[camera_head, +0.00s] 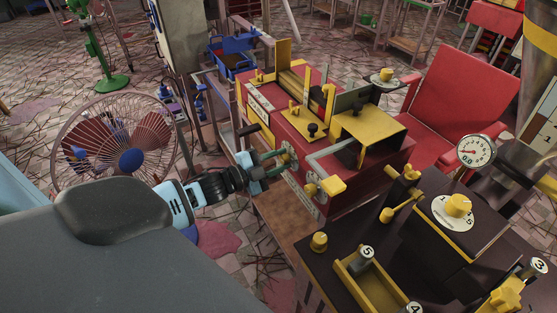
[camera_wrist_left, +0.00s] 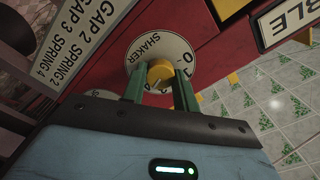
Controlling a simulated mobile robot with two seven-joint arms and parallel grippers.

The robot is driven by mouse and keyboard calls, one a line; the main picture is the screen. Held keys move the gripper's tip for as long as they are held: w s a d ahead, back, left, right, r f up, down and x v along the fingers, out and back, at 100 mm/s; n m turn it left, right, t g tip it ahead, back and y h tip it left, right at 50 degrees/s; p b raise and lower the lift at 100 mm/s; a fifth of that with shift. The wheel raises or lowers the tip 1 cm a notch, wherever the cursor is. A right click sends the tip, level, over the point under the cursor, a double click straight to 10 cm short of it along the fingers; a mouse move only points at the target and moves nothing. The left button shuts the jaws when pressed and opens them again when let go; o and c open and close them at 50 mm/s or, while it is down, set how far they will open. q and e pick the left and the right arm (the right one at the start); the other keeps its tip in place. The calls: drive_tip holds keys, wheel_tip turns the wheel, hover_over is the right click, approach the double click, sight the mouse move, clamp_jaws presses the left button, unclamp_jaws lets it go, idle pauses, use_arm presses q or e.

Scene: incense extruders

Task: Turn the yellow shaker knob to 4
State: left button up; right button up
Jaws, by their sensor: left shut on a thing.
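The yellow shaker knob (camera_wrist_left: 160,72) sits on a round white dial (camera_wrist_left: 147,50) marked SHAKER, on the red side of the machine. My left gripper (camera_wrist_left: 160,90) has its two green fingers on either side of the knob and is shut on it. In the head view my left gripper (camera_head: 267,167) reaches the dial (camera_head: 288,156) on the machine's front left side; the knob is mostly hidden there. Part of the dial's scale is covered by the fingers, and I cannot tell which number the knob points to. My right gripper is in neither view.
The red and yellow machine (camera_head: 262,115) stands on a brown bench. Another yellow knob (camera_head: 310,189) is just right of my left gripper. A dark table (camera_head: 440,270) with knobs and numbered cylinders is at lower right. A fan (camera_head: 118,140) stands at left, a red chair (camera_head: 455,95) behind.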

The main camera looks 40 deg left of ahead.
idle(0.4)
use_arm(q)
drive_tip(key=o, duration=0.8)
drive_tip(key=shift+o, duration=0.8)
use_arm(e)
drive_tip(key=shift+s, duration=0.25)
use_arm(q)
drive_tip(key=v, duration=0.8)
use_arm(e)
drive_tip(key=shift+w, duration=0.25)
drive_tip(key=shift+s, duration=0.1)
